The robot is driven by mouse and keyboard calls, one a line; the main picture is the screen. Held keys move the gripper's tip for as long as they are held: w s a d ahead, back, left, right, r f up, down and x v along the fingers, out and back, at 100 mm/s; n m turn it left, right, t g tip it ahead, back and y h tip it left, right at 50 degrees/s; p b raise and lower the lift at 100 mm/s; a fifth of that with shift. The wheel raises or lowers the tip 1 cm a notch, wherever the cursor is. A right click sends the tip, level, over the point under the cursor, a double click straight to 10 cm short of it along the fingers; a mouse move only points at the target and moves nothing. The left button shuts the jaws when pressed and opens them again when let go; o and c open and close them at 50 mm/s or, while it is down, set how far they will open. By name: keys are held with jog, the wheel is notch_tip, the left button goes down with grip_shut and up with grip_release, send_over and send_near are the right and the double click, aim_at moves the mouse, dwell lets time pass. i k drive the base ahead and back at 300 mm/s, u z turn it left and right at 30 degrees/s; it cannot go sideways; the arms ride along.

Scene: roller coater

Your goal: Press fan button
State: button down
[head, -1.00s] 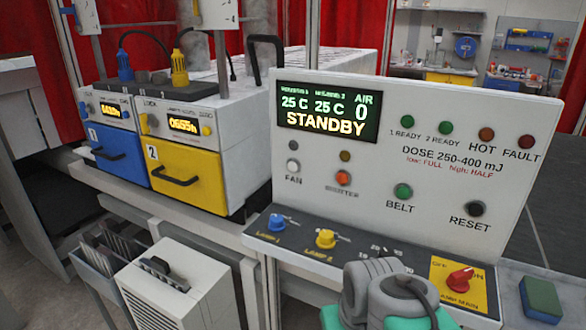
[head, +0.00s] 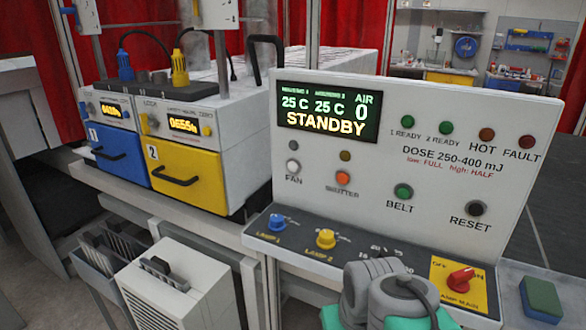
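The fan button (head: 293,165) is a small white round button on the left of the upright white control panel (head: 440,245), with the label FAN below it. A small dark lamp (head: 293,146) sits above it. The display (head: 327,113) reads 25 C, 25 C, AIR 0 and STANDBY. Grey and green rounded parts of my arm show at the bottom centre, in front of the panel's lower ledge. My gripper's fingers do not show. Nothing touches the fan button.
The ledge holds a blue knob (head: 277,222), a yellow knob (head: 326,238) and a red main switch (head: 460,279). An orange shutter button (head: 343,178), a green belt button (head: 403,191) and a black reset button (head: 475,208) are on the panel. Blue (head: 117,153) and yellow (head: 188,180) drawers stand left.

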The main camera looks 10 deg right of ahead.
aim_at(292, 166)
jog(key=z, duration=0.05)
jog(key=k, duration=1.25)
jog(key=u, duration=1.1)
jog(key=i, duration=1.75)
jog(key=z, duration=0.45)
